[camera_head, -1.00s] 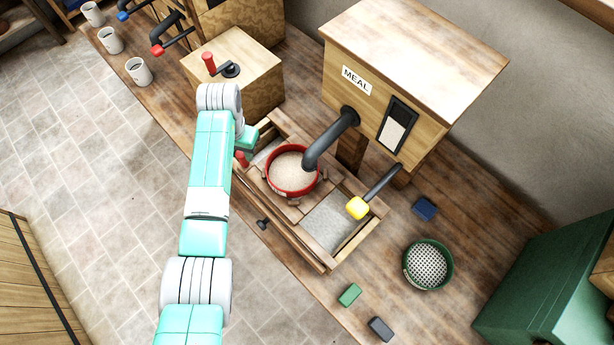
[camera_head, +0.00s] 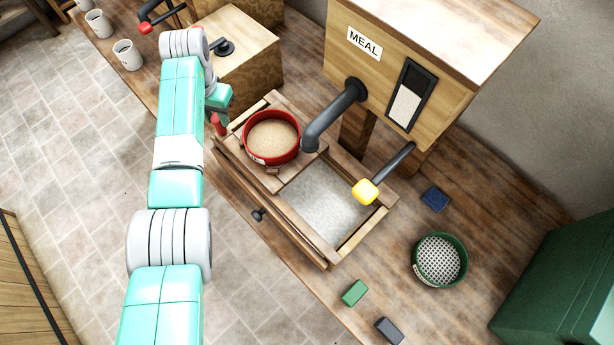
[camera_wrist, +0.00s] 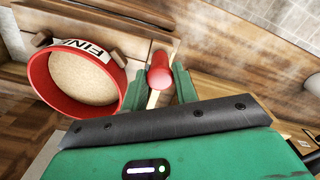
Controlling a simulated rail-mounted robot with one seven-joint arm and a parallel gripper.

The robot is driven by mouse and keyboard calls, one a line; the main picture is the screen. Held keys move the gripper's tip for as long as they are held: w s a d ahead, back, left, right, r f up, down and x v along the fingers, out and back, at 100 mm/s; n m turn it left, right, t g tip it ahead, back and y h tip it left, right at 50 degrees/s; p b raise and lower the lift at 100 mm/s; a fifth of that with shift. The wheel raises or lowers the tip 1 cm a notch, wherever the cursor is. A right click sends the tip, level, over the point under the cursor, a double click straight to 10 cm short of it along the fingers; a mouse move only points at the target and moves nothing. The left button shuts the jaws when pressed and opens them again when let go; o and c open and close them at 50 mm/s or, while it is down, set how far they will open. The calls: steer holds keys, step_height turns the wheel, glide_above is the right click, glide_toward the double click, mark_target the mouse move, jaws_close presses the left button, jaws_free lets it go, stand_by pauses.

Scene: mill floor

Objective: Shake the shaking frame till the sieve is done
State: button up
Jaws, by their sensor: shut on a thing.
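The red sieve (camera_head: 271,137), part full of pale meal, sits on the wooden shaking frame (camera_head: 318,165). Its label, partly in view, reads "FIN" in the wrist view (camera_wrist: 85,80). The sieve is just left of the dark spout's end (camera_head: 312,138). My gripper (camera_head: 218,112) is at the frame's left end. It is shut on the frame's red handle, which shows between the green fingers in the wrist view (camera_wrist: 160,70). A pale layer lies in the open tray (camera_head: 325,198) below the frame.
The wooden MEAL hopper (camera_head: 400,60) stands behind, with a yellow-ended lever (camera_head: 365,192). A green sieve (camera_head: 440,260) and small blocks lie at right. A wooden box with a crank (camera_head: 235,70) is close behind my gripper. Mugs stand at upper left.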

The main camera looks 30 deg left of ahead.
steer(key=shift+w+a+f+b, duration=0.2)
steer(key=shift+a+b, duration=0.15)
steer(key=shift+b, duration=0.3)
steer(key=shift+w+a+f+b, duration=0.1)
steer(key=shift+a+f+b, duration=0.1)
steer(key=shift+a+b, duration=0.3)
steer(key=shift+a+r+b, duration=0.1)
steer(key=shift+b, duration=0.4)
steer(key=shift+a+r, duration=0.1)
steer(key=shift+r, duration=0.2)
